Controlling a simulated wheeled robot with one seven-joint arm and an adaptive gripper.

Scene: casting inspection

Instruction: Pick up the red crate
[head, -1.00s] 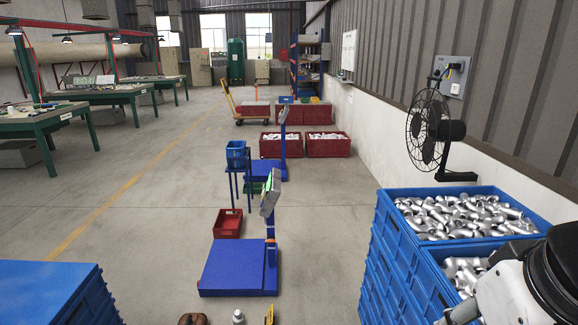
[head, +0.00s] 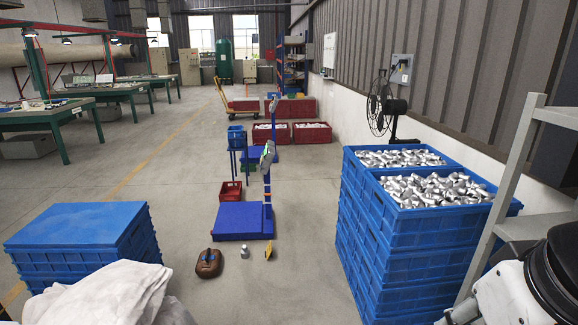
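A small empty-looking red crate (head: 230,191) sits on the floor in the middle distance, just behind the blue platform scale (head: 238,222) and left of its post. Larger red crates (head: 272,135) filled with metal castings stand farther back, and a second one (head: 312,133) is beside it. More red crates (head: 296,108) stand behind these. Part of my arm shows at the lower right corner. My gripper's fingertips cannot be made out, and it is far from every red crate.
Stacked blue crates of castings (head: 400,235) stand at right, near a grey metal frame (head: 505,190). Blue crates (head: 80,225) and a white cloth-like heap (head: 105,295) are at lower left. A brown container (head: 208,264), a small metal weight (head: 244,252) and a yellow object (head: 268,250) lie on the floor.

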